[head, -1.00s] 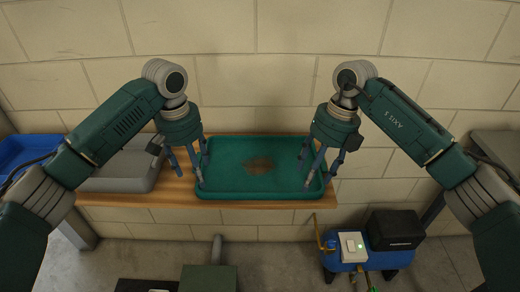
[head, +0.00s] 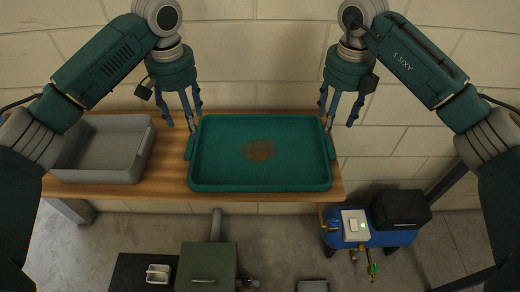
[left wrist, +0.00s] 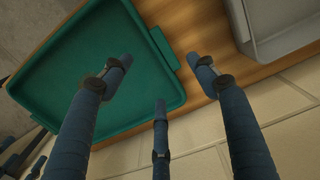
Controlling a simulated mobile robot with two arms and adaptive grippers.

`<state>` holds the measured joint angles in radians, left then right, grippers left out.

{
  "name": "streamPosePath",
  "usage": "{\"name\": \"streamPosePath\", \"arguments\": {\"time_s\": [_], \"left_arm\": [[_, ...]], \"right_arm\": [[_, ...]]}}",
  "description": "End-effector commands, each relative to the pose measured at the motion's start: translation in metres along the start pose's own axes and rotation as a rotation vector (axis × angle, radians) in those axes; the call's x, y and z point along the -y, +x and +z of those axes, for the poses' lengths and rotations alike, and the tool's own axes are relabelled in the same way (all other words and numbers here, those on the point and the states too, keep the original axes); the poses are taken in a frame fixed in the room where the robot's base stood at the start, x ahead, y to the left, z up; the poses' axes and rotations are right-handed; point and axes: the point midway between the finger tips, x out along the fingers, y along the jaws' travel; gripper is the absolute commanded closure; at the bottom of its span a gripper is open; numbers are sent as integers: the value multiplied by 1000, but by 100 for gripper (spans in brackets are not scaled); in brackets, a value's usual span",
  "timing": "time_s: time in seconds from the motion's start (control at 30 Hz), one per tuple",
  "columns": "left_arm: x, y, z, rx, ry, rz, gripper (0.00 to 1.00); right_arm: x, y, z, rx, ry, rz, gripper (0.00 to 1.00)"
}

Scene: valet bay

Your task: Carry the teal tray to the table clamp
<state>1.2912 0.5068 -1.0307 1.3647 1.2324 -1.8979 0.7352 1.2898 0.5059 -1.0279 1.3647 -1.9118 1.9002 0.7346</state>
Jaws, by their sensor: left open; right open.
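The teal tray (head: 225,178) lies flat on a wooden shelf, with a brown patch on its floor and a handle at each short end. My left gripper (head: 182,124) is open and empty by its left end, near the back corner. My right gripper (head: 338,124) is open and empty by its right end. In the left wrist view, the tray (left wrist: 75,75) lies beyond my open left fingers (left wrist: 160,75), with its end handle showing between them. I cannot make out a table clamp.
A grey bin (head: 100,155) stands left of the tray on the shelf (head: 165,175). A block wall (head: 260,50) is close behind. Below are a green box (head: 207,265), a blue compressor (head: 390,238) and a black box (head: 400,209). The shelf ends just right of the tray.

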Motion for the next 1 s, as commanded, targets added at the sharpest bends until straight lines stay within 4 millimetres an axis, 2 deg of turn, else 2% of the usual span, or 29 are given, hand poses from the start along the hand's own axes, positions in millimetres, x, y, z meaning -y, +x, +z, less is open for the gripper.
{"name": "streamPosePath", "arguments": {"time_s": [0.3,0.5,0.7,0.97,1.0], "left_arm": [[1,58,1,4,-1,-1,41],[1,85,1,2,0,-1,41],[1,96,1,1,0,0,41],[0,97,0,1,0,0,41],[0,97,0,1,-1,0,45]], "right_arm": [[0,58,-1,-4,0,1,41],[0,85,-1,-3,0,0,41],[0,96,-1,-1,-1,1,41],[0,97,0,-1,-1,1,41],[0,97,0,-1,-1,1,45]]}}
